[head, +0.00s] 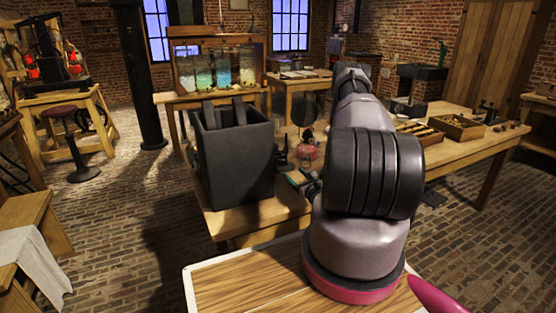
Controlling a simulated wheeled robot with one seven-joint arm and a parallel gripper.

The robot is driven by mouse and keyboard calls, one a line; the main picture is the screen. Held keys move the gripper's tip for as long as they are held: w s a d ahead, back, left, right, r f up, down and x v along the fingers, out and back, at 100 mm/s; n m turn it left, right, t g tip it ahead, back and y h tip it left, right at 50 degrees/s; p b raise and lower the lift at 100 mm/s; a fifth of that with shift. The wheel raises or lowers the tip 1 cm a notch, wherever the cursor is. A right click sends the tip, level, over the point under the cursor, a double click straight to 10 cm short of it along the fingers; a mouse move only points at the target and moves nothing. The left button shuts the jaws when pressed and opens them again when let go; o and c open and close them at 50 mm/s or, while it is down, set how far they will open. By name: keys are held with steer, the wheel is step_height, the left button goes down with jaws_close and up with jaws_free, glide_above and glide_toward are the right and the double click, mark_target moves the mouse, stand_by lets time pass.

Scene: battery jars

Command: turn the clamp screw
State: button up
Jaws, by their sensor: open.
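My arm (352,118) rises through the middle of the head view and covers part of the workbench (262,214). I cannot make out my gripper; it seems hidden behind my arm. No clamp screw can be told for sure. Small dark fittings (282,157) stand on the bench just right of a tall dark open-topped jar (236,158). Beside them is a small red object (307,149). A small dark piece with a green part (298,178) lies close to my arm's left side, too small to identify.
Right of my arm, the bench carries a wooden tray of small parts (457,127) and a long narrow rack (418,131). A glass tank (222,68) stands on a table behind. A stool (78,150) and a dark column (140,80) stand left. Brick floor is open at left.

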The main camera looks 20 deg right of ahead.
mark_target(283, 163)
steer(key=w, duration=1.1)
steer(key=shift+a, duration=0.15)
jaws_close()
steer(key=shift+m, duration=0.4)
